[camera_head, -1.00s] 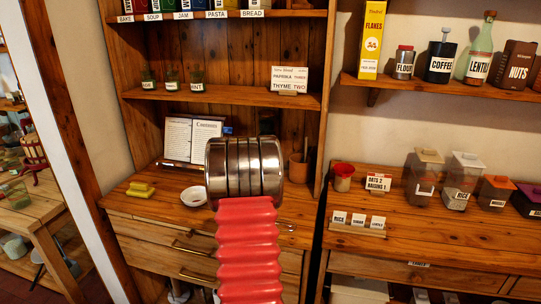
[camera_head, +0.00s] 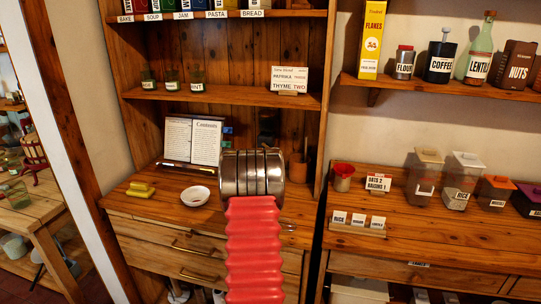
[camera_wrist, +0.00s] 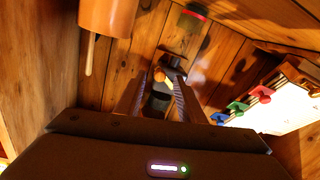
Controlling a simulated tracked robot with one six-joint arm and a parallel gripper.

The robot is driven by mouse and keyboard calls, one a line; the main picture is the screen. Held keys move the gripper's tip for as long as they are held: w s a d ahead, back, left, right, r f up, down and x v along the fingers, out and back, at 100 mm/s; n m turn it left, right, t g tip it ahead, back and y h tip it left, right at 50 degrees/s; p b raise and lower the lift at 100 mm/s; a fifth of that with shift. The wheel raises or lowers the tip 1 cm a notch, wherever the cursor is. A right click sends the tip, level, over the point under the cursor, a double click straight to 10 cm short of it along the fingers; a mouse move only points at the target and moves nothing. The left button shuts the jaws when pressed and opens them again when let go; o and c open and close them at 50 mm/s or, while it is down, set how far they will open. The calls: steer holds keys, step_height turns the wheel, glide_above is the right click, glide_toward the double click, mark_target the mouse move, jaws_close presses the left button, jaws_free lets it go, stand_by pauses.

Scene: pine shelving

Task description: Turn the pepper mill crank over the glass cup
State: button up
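A dark object with a small orange-brown knob (camera_wrist: 160,75), probably the pepper mill with its crank, stands ahead of my gripper in the wrist view. In the head view a dark shape (camera_head: 267,124) at the back of the desk niche may be the same mill, partly hidden by my arm. My gripper (camera_wrist: 163,84) looks open, its two fingers apart on either side of the knob; contact is not clear. Several small glass cups (camera_head: 172,79) stand on the shelf above; I cannot tell whether a glass cup is under the mill.
A wooden cup with a stick (camera_head: 299,167) stands right of my arm and shows close in the wrist view (camera_wrist: 107,14). An open book (camera_head: 193,141) with coloured tabs leans at the left. A white bowl (camera_head: 195,195) and yellow blocks (camera_head: 140,189) lie on the desk.

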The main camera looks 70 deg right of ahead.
steer(key=shift+x, duration=2.45)
steer(key=shift+c, duration=0.6)
jaws_close()
